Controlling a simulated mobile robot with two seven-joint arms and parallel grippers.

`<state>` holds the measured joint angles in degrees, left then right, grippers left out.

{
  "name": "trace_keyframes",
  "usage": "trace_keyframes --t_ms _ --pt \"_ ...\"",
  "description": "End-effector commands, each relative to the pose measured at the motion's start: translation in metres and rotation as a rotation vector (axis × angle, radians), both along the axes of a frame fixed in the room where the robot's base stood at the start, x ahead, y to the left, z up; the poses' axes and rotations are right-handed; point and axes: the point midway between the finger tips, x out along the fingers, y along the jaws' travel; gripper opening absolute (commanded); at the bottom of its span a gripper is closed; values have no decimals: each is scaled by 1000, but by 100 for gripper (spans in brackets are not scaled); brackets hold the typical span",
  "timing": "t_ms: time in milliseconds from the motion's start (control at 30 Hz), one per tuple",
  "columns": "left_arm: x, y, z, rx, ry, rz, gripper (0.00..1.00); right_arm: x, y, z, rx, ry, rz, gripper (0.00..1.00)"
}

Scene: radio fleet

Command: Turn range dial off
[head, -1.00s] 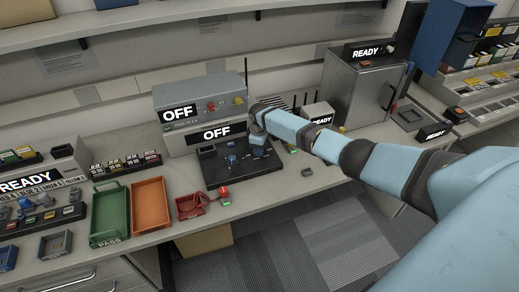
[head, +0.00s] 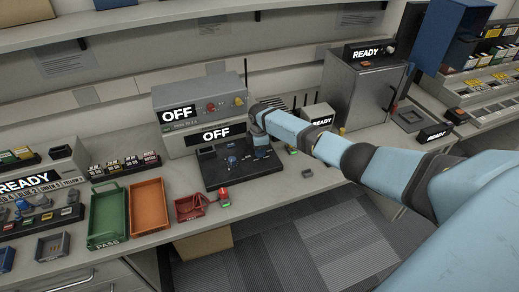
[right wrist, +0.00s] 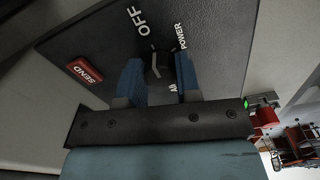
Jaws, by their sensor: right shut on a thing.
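The dark range dial (right wrist: 157,65) sits on a black panel with white lettering, OFF above it and POWER to its upper right. My right gripper (right wrist: 158,72) has its two blue fingers on either side of the dial and is shut on it. In the head view my right gripper (head: 262,148) is over the right part of the black test panel (head: 225,177), and the arm hides the dial. Two displays behind, upper (head: 178,114) and lower (head: 216,134), read OFF. My left gripper is out of view.
A green PASS tray (head: 107,240), an orange tray (head: 149,208) and a small red bin (head: 189,208) stand left of the panel. A grey unit with a READY display (head: 370,51) stands at the back right.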

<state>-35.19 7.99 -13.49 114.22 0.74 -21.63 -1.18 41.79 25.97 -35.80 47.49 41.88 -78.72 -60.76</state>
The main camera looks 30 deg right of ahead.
Motion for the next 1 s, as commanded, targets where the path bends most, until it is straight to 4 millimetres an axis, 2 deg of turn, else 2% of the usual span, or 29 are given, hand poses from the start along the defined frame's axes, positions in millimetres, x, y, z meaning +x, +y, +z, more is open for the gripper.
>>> trace_keyframes --t_ms 267,300,367,400,667,767,867,1000 --pt "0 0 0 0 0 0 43 0 0 0 0 0 1 8" --pt "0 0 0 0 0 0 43 0 0 0 0 0 1 40" --pt "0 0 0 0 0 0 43 0 0 0 0 0 1 54" --pt "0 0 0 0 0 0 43 0 0 0 0 0 1 57" --pt "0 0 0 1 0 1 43 0 0 1 0 0 0 57" --pt "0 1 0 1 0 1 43 0 0 8 0 -1 1 57" --pt "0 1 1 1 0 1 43 0 -1 23 -1 -2 1 57" --pt "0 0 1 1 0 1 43 1 -1 54 -1 -4 2 57"
